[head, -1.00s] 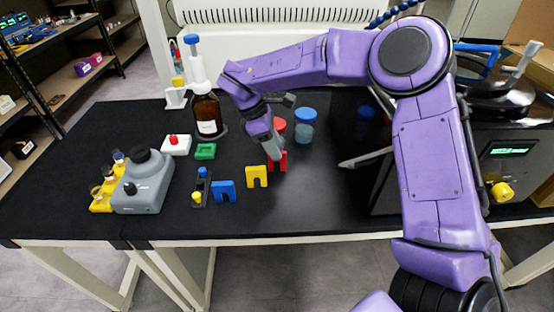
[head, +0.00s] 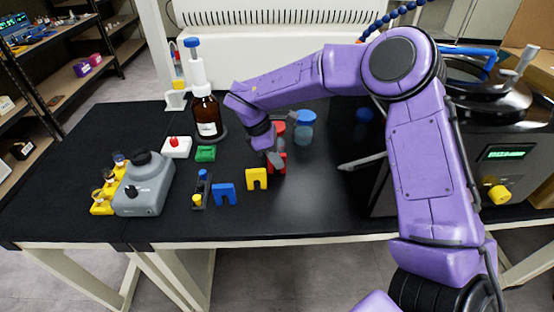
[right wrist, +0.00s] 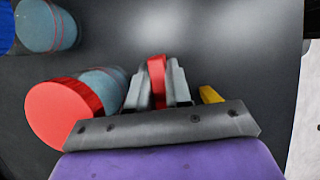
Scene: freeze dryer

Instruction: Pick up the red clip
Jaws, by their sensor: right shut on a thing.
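The red clip (head: 283,162) is at the middle of the black table, to the right of the yellow clip. My right gripper (head: 275,160) is over it and hides part of it. In the right wrist view, the red clip (right wrist: 157,82) stands between the two grey fingers of my right gripper (right wrist: 160,88), which are shut on it. I cannot tell whether the clip touches the table. My left gripper is not in view.
A yellow clip (head: 257,178) and a blue clip (head: 224,193) stand to the left. A blue-capped jar (head: 304,128) and a red-capped jar (right wrist: 65,112) are close by. A brown bottle (head: 207,115) stands behind left, the freeze dryer (head: 505,165) at right. The front table area is clear.

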